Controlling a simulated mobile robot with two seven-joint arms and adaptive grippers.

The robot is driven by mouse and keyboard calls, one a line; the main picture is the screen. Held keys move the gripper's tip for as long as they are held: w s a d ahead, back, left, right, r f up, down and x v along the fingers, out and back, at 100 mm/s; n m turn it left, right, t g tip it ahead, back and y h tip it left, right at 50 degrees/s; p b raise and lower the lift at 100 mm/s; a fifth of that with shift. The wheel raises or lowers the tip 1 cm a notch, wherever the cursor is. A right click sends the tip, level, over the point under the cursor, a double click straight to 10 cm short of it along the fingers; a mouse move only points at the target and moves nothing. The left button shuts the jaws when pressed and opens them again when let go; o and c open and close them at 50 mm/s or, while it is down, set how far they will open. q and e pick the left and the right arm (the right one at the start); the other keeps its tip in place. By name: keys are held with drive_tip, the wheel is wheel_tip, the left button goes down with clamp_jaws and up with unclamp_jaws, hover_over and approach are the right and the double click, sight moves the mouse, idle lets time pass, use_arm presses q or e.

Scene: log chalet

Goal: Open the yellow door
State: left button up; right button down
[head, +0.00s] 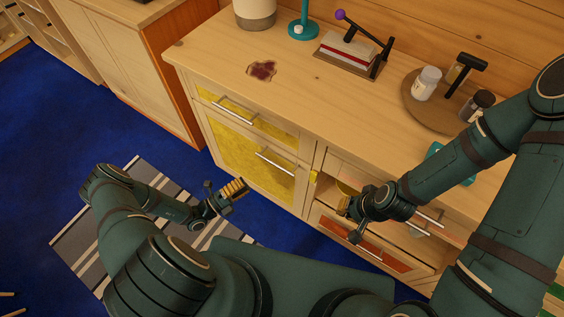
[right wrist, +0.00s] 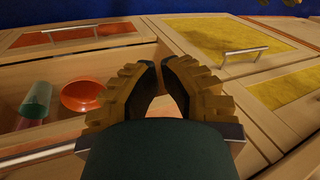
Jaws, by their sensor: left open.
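The yellow door (head: 235,155) is the lower yellow panel on the left of the wooden cabinet in the head view, with a silver bar handle (head: 275,163). It looks closed. In the right wrist view the yellow door (right wrist: 210,38) and its handle (right wrist: 246,52) lie at the upper right. My left gripper (head: 240,187) is open and empty, in front of the door and apart from its handle. My right gripper (head: 345,212) is right of the door, by the open drawer. Its fingertips (right wrist: 161,68) lie close together with nothing visible between them; whether they touch is unclear.
A yellow drawer (head: 240,112) sits above the door. An orange panel (head: 365,245) is below. A striped rug (head: 75,243) lies on blue floor. The countertop (head: 330,105) carries several items.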

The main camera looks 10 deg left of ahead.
sight(275, 164)
use_arm(q)
drive_tip(key=x, duration=1.3)
drive_tip(key=shift+d, duration=0.15)
clamp_jaws()
